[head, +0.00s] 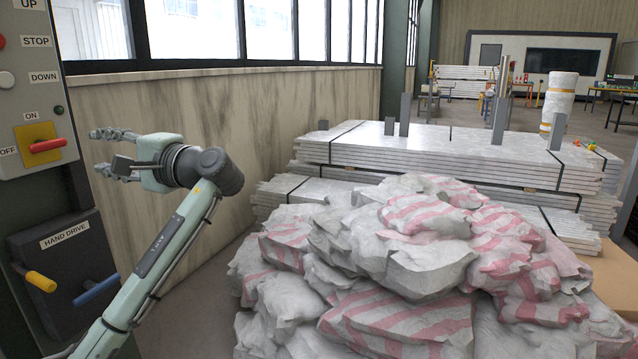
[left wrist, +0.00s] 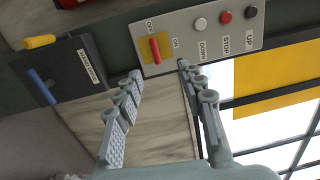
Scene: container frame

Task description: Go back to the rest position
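My left gripper (head: 106,153) is open and empty, its two fingers pointing left toward a grey control panel (head: 22,82). In the head view, a gap shows between the fingertips and the panel's right edge. The panel carries a red rotary handle on a yellow plate (head: 44,147), between ON and OFF labels. In the left wrist view, the open fingers (left wrist: 160,69) stand apart with the red handle (left wrist: 155,49) beyond them. My right gripper is in neither view.
Below the panel is a dark HAND DRIVE box (head: 66,258) with yellow and blue levers. Wood-panelled wall (head: 270,125) stands behind my left arm. A heap of grey and red-striped sacks (head: 400,260) fills the middle and right, before stacked boards (head: 440,155).

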